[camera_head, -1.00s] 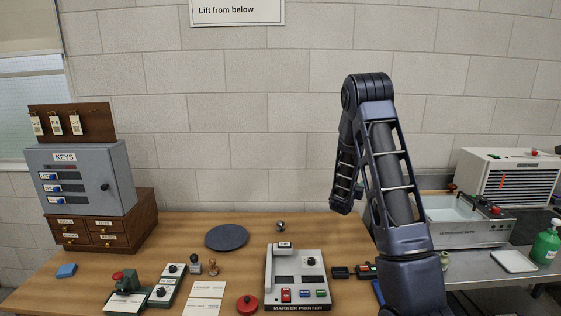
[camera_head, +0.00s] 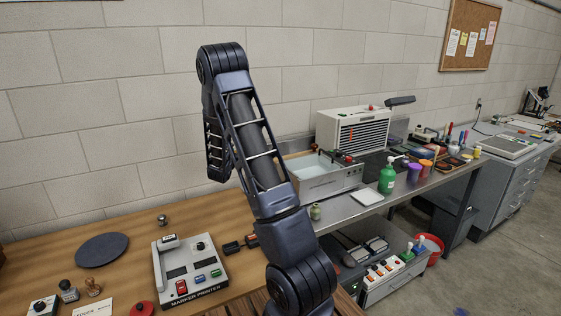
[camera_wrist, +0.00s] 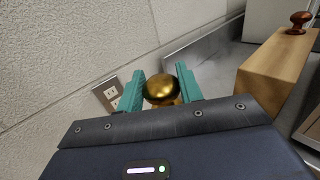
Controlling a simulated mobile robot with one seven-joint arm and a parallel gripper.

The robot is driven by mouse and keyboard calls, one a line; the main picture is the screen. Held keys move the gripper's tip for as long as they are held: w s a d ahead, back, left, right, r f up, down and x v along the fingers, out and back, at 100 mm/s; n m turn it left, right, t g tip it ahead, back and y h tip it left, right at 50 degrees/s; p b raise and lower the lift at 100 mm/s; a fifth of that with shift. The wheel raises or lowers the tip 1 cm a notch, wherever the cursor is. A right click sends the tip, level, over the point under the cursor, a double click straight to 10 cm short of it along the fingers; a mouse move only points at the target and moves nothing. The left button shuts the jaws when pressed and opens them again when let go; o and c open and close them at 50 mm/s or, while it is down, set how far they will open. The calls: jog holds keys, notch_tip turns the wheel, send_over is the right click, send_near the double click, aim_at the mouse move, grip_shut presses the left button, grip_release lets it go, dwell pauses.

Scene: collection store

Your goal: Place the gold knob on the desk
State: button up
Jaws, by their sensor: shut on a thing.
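The gold knob (camera_wrist: 161,88) shows in the wrist view as a shiny round brass-coloured ball. My gripper (camera_wrist: 160,90) has its two teal fingers on either side of it and is shut on it. In the head view my arm rises in the middle, and the gripper and knob cannot be made out there. The wooden desk (camera_head: 130,236) is at the lower left of the head view. A dark round mat (camera_head: 102,250) and the marker printer (camera_head: 190,270) are on it.
A small metal ball-like item (camera_head: 162,220) stands at the desk's back. Stamps and a red round item (camera_head: 141,308) are near the front. To the right, a steel bench (camera_head: 345,204) carries a basin (camera_head: 325,180), a slatted white unit (camera_head: 352,132) and a green bottle (camera_head: 387,178).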

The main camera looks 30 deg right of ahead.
jog(key=s+d+r+m+g+h, duration=0.2)
jog(key=d+r+m+g+h, duration=0.1)
jog(key=d+r+m+g, duration=0.2)
jog(key=s+d+r+m+g+h, duration=0.3)
jog(key=d+r+g, duration=0.6)
jog(key=d, duration=0.8)
notch_tip(320, 180, up, 4)
jog(key=shift+s+d+f+m+h, duration=0.1)
jog(key=shift+s+d+m+h, duration=0.15)
jog(key=shift+m, duration=0.85)
notch_tip(320, 180, down, 20)
jog(key=shift+r, duration=0.2)
jog(key=shift+f, duration=0.1)
jog(key=o, duration=1.1)
jog(key=shift+f, duration=0.1)
